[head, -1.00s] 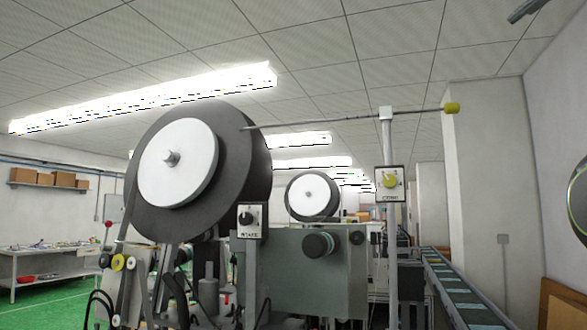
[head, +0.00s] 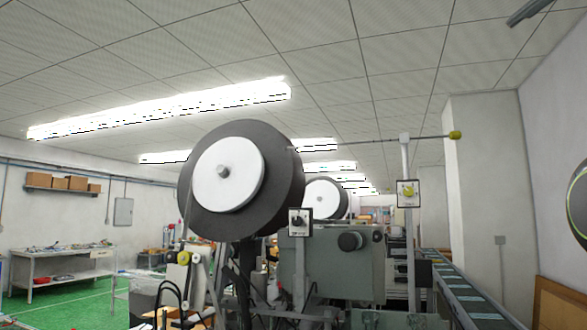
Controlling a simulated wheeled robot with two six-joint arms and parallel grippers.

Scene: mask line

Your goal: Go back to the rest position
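Neither of my grippers shows in the head view, so whether they are open or shut is hidden. The mask line machine stands in front of me, with a large black reel with a white hub (head: 228,172) on its near side. A second, smaller-looking reel (head: 322,199) sits behind it. A black rotary switch on a white plate (head: 300,222) is below the large reel. A yellow rotary switch (head: 408,193) is on a post to the right.
A grey-green machine housing (head: 330,268) fills the lower middle. A conveyor (head: 462,291) runs along the right, beside a white pillar (head: 488,180). A workbench (head: 62,262) stands at the left on green floor (head: 70,300), with boxes on a wall shelf (head: 62,188) above.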

